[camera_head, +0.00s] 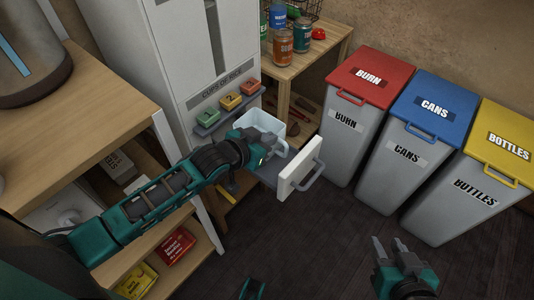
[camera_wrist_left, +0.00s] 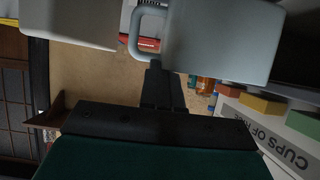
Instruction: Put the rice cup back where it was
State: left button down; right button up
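The rice cup (camera_head: 262,124) is a pale, translucent container with a handle. It sits at the pulled-out drawer (camera_head: 300,168) below the dispenser; whether its base touches the drawer floor is hidden. My left gripper (camera_head: 268,153) is at the cup's handle side. In the left wrist view, the cup (camera_wrist_left: 222,40) and its loop handle (camera_wrist_left: 138,40) are just beyond my left fingers (camera_wrist_left: 160,75), which are close together and appear shut on the handle. My right gripper (camera_head: 389,244) is open and empty above the dark floor.
The dispenser (camera_head: 172,50) carries three numbered buttons (camera_head: 230,101). Red (camera_head: 370,75), blue (camera_head: 435,105) and yellow (camera_head: 505,140) lidded bins stand at right. A wooden shelf (camera_head: 100,120) is at left; a small table (camera_head: 325,45) holds cans behind.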

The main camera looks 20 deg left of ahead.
pick_arm(q)
notch_tip(320, 180, down, 4)
jog(key=b, duration=0.4)
jog(key=shift+f, duration=0.2)
jog(key=shift+r, duration=0.1)
jog(key=c, duration=1.4)
grip_release()
jog(key=shift+o, duration=0.2)
